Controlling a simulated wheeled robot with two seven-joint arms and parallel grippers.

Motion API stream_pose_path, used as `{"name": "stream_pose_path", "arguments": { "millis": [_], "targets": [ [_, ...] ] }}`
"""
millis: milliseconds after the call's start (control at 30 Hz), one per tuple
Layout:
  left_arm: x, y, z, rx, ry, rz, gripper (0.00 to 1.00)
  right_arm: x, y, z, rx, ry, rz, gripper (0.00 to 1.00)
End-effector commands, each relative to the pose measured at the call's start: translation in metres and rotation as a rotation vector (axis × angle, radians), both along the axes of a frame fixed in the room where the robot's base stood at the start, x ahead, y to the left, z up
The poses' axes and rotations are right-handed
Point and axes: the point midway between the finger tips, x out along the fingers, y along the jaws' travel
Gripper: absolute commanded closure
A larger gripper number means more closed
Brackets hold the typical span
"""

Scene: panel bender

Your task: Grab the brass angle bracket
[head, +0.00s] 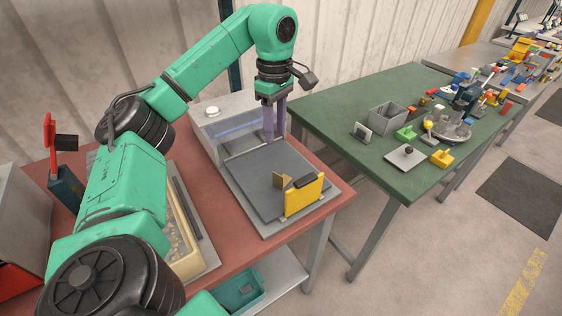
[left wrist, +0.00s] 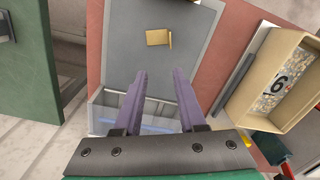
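The brass angle bracket (head: 283,181) lies on the dark grey plate (head: 252,168) of the bender, just behind a yellow guard. It also shows in the left wrist view (left wrist: 158,37), beyond the fingertips, with a short upright flange at its right side. My left gripper (head: 269,137) points down over the back edge of the plate, behind and left of the bracket. In the left wrist view my left gripper (left wrist: 161,74) has its two purple fingers apart, with nothing between them. My right gripper is not in view.
The yellow guard (head: 304,196) stands at the plate's front edge. A tan bin (head: 184,229) of small parts, marked 6 in the wrist view, sits on the red table to the left. A green table (head: 350,103) holds several small parts.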

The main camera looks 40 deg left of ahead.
Motion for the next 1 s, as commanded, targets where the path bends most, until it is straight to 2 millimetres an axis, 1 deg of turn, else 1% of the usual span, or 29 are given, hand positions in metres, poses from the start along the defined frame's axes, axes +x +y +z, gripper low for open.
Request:
{"name": "stream_pose_path", "arguments": {
  "millis": [33, 67, 100, 167, 233, 267, 300, 367, 467, 600, 667, 767, 933, 967, 1000],
  "targets": [
    [-0.001, -0.001, -0.015, 0.0, 0.004, -0.003, 0.6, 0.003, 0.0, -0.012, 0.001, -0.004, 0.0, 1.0],
    [-0.001, -0.001, -0.024, 0.0, 0.005, -0.004, 0.6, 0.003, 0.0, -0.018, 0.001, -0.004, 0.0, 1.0],
    [-0.001, -0.002, -0.036, 0.0, 0.005, -0.004, 0.6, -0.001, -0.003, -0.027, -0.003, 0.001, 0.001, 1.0],
    [-0.001, -0.003, -0.054, -0.002, 0.004, -0.005, 0.6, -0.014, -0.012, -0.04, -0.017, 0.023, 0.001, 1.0],
    [-0.002, -0.002, -0.064, 0.0, 0.005, -0.004, 0.6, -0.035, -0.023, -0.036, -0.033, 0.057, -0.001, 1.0],
    [-0.002, -0.002, -0.07, 0.0, 0.004, -0.003, 0.6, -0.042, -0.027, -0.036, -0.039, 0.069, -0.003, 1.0],
    [-0.002, -0.003, -0.075, 0.0, 0.003, -0.004, 0.6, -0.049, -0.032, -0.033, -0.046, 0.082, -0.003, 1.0],
    [-0.002, -0.003, -0.083, -0.001, 0.002, -0.003, 0.6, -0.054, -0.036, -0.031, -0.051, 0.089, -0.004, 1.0],
    [-0.002, -0.003, -0.094, -0.001, 0.002, -0.003, 0.6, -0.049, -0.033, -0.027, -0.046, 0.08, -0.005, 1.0],
    [-0.002, -0.004, -0.119, -0.002, 0.003, -0.003, 0.6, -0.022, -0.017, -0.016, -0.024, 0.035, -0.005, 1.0],
    [-0.002, -0.004, -0.131, -0.003, 0.001, -0.004, 0.6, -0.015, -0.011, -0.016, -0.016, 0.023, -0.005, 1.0],
    [-0.002, -0.005, -0.14, -0.003, -0.001, -0.004, 0.6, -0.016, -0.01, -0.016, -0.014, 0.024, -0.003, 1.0],
    [-0.002, -0.005, -0.141, -0.004, -0.002, -0.004, 0.6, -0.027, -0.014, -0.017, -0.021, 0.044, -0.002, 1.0],
    [-0.002, -0.005, -0.141, -0.004, -0.002, -0.004, 0.72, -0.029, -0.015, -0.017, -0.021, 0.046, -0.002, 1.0],
    [-0.002, -0.005, -0.141, -0.004, -0.002, -0.004, 0.87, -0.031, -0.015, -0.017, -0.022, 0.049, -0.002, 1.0]
  ]
}}
